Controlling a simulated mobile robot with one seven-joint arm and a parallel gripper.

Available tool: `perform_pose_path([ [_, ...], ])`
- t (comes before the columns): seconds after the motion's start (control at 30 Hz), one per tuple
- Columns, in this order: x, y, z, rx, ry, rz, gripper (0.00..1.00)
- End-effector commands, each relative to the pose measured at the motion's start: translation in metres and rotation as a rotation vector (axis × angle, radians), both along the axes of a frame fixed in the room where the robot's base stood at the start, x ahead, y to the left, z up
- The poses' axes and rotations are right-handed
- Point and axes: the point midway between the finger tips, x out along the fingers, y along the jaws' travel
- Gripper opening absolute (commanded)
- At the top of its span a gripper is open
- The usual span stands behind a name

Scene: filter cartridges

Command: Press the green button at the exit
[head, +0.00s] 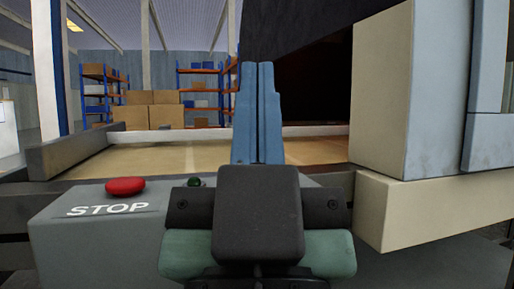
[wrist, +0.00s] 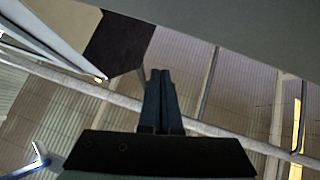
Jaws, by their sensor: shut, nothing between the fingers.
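A small dark green button (head: 194,182) shows at the right end of the grey control box (head: 95,222), just left of my gripper's dark body, which partly covers that end of the box. A larger red button (head: 125,186) is on the same box above the word STOP. My gripper (head: 258,65) is shut and empty. Its two blue fingers stand together, pointing up in the head view, to the right of the green button and apart from it. In the wrist view the shut fingers (wrist: 160,72) show against the ceiling; no button is visible there.
A conveyor-like tan surface (head: 130,158) with a grey side rail (head: 70,152) lies behind the box. A large beige housing (head: 380,100) with a dark opening stands at the right. Cardboard boxes (head: 152,112) and blue-orange shelves are far behind.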

Motion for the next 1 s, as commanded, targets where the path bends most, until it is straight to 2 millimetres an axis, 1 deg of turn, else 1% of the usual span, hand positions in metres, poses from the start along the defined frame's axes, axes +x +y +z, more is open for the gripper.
perform_pose_path([
  [0.03, 0.002, 0.000, 0.022, 0.001, 0.007, 0.001, 0.00],
  [0.1, 0.006, 0.000, 0.037, 0.005, 0.017, 0.004, 0.00],
  [0.2, 0.011, 0.000, 0.055, 0.011, 0.033, 0.009, 0.00],
  [0.4, 0.028, 0.000, 0.081, 0.028, 0.084, 0.023, 0.00],
  [0.57, 0.046, -0.002, 0.095, 0.051, 0.141, 0.035, 0.00],
  [0.7, 0.064, -0.003, 0.104, 0.078, 0.203, 0.049, 0.00],
  [1.0, 0.105, -0.006, 0.113, 0.153, 0.361, 0.075, 0.00],
])
